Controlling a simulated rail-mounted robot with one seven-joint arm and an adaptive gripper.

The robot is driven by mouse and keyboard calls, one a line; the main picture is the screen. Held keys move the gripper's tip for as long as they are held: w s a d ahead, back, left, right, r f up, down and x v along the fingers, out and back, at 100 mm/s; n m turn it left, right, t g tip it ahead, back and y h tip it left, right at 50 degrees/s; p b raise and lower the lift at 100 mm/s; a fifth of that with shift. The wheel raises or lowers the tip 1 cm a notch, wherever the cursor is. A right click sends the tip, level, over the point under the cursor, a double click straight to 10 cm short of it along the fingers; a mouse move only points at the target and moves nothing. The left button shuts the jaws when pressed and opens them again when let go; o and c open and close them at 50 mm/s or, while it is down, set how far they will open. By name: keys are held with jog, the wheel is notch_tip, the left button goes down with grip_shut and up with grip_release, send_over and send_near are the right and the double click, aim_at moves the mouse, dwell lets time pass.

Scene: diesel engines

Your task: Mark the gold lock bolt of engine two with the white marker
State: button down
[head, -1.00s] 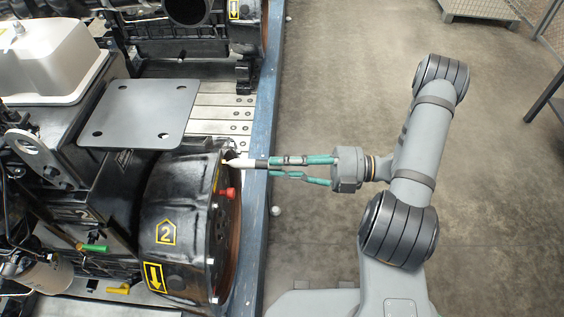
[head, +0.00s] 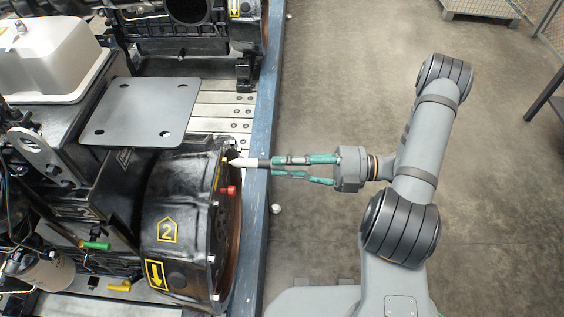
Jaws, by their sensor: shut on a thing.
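Engine two (head: 180,210) is a large black engine on the left, with a yellow "2" label (head: 167,230) on its round end housing. A small gold bolt (head: 225,160) shows at the housing's upper right edge. My gripper (head: 273,167), with teal fingers, is shut on the marker, which lies level and points left. The marker (head: 248,162) has a white front and a dark rear part by the fingers. Its tip is right beside the gold bolt; I cannot tell whether they touch. Any mark on the bolt is too small to make out.
A red knob (head: 229,190) sticks out of the housing just below the marker. A blue rail (head: 253,240) runs along the engine's right side under the marker. A grey plate (head: 140,112) lies on top of the engine. The floor to the right is clear around my arm.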

jog(key=shift+s+d+p, duration=0.15)
jog(key=shift+d+p, duration=0.35)
jog(key=shift+d, duration=2.45)
